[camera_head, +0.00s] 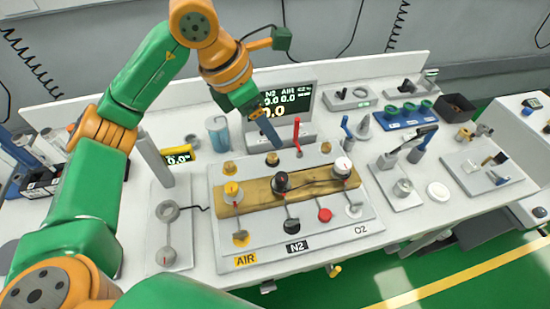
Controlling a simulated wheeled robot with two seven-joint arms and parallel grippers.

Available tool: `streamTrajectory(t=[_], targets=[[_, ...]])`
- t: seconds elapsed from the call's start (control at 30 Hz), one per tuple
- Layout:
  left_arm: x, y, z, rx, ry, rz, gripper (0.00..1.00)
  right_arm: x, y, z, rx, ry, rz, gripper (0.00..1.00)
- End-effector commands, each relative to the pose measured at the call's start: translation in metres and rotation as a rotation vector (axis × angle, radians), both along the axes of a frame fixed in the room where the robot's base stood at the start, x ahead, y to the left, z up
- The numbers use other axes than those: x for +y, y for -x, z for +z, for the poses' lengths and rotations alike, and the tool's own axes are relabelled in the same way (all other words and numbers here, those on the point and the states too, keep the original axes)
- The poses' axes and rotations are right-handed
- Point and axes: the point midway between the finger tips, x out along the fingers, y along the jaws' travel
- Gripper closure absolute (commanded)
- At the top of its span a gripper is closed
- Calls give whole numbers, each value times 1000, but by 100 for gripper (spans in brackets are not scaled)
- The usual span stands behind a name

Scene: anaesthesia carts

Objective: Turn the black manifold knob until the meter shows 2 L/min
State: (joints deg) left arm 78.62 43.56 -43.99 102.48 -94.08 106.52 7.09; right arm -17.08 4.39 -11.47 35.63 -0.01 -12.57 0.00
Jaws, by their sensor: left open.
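The black knob (281,183) sits in the middle of the wooden manifold bar, between a yellow knob (232,192) and a white knob (343,167). An N2 label (297,245) is on the panel below it. My left gripper (278,150) is open, pointing down above and behind the black knob, apart from it. The dark display (300,98) behind shows N2, AIR and another column; readable digits include 0.0, and my gripper covers part of it. A small yellow-framed meter (178,156) at left seems to show 0.0. My right gripper is not in view.
A red-topped lever (297,137) and a blue-topped one (346,127) stand behind the manifold. A blue cylinder (217,134) is behind left. A clamp plate (398,187) and a blue tray with green cups (408,114) lie to the right.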

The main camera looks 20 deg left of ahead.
Motion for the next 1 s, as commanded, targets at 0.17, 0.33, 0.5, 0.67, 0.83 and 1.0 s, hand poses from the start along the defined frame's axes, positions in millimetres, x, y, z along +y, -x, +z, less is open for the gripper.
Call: streamTrajectory(t=[0.17,0.33,0.5,0.67,0.83,1.0], targets=[[0,0,-32,1,0,0,31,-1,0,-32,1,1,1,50],[0,0,-62,1,0,0,31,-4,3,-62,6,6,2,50],[0,0,-92,1,0,0,31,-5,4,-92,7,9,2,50],[-2,-1,-104,2,-1,0,31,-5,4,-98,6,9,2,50],[-12,-9,-132,6,-1,-1,31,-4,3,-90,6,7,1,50],[-19,-16,-156,4,-1,0,31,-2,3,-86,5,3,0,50]])
